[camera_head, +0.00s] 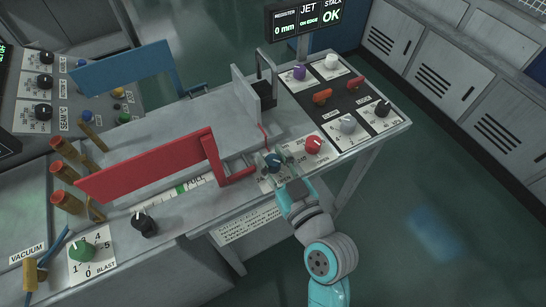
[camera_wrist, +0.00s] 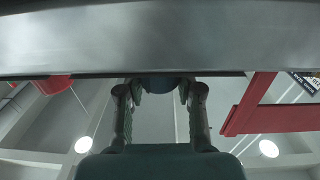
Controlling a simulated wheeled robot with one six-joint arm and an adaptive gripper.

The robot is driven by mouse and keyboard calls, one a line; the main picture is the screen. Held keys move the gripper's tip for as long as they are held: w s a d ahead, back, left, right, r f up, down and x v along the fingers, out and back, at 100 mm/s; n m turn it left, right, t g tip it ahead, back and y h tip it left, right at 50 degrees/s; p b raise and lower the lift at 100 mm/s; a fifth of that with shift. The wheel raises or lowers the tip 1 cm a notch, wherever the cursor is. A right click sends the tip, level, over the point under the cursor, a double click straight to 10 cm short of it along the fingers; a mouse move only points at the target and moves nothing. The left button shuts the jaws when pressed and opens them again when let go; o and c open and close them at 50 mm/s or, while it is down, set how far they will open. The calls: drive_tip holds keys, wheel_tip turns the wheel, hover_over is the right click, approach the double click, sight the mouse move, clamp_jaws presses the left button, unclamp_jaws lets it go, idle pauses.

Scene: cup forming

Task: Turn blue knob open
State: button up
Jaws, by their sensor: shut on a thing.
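The blue knob (camera_head: 274,161) sits on a white dial plate at the front edge of the grey bench, left of the red knob (camera_head: 313,145). My gripper (camera_head: 275,167) reaches it from the front right, with its fingers around the knob. In the wrist view the two fingers of my gripper (camera_wrist: 160,93) close on the sides of the blue knob (camera_wrist: 158,84), at the dark edge of the bench. Part of the knob and most of its dial marks are hidden by the fingers, so its pointer cannot be read.
A red bracket (camera_head: 235,171) stands close to the left of the blue knob. White, grey and black knobs and a purple knob (camera_head: 299,73) sit on the panel behind. A display (camera_head: 307,18) reads "0 mm" and "OK". The floor on the right is clear.

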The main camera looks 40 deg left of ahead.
drive_tip(key=shift+s+a+r+m+t+h, duration=0.1)
drive_tip(key=shift+m+t+h, duration=1.45)
drive_tip(key=shift+t, duration=0.65)
drive_tip(key=shift+m+t+h, duration=0.85)
drive_tip(key=shift+m+t, duration=0.15)
drive_tip(key=shift+m, duration=0.05)
drive_tip(key=o, duration=1.2)
drive_tip(key=v, duration=1.2)
